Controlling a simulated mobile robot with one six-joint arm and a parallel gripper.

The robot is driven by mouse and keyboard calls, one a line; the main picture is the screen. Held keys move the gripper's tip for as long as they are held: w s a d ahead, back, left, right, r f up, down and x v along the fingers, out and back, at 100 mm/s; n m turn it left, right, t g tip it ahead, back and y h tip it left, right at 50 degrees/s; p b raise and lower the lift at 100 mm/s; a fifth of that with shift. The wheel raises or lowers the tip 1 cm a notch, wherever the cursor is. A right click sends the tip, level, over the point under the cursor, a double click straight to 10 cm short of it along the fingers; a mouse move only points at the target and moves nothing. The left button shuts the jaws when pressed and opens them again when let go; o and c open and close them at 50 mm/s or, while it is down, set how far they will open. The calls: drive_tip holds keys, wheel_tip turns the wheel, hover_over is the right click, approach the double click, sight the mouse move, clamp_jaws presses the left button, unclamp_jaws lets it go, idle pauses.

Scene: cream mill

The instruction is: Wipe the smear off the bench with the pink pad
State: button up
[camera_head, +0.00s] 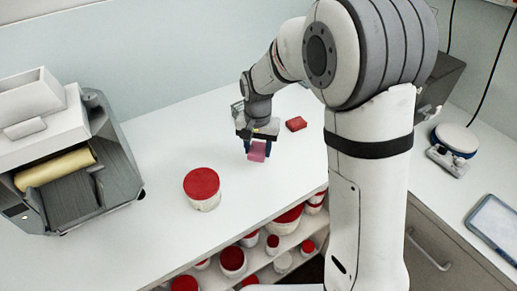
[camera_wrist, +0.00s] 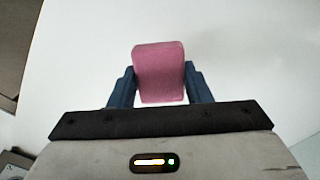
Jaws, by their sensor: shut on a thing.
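The pink pad (camera_head: 257,150) is held between the two blue fingers of my gripper (camera_head: 257,147), above or at the white bench (camera_head: 150,215). I cannot tell whether the pad touches the bench surface. In the wrist view the pad (camera_wrist: 159,73) sits between the fingertips of my gripper (camera_wrist: 160,85), with plain white surface around it. My gripper is shut on the pad. I see no smear on the bench in either view; my arm hides part of the bench.
A grey machine with a yellow roller (camera_head: 60,165) fills the left end. Lidded tubs (camera_head: 232,262) stand on the shelf below. A tablet (camera_head: 494,227) lies at right.

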drive_tip(key=shift+r+p, duration=0.6)
drive_tip(key=shift+r, duration=0.65)
drive_tip(key=shift+f, duration=0.15)
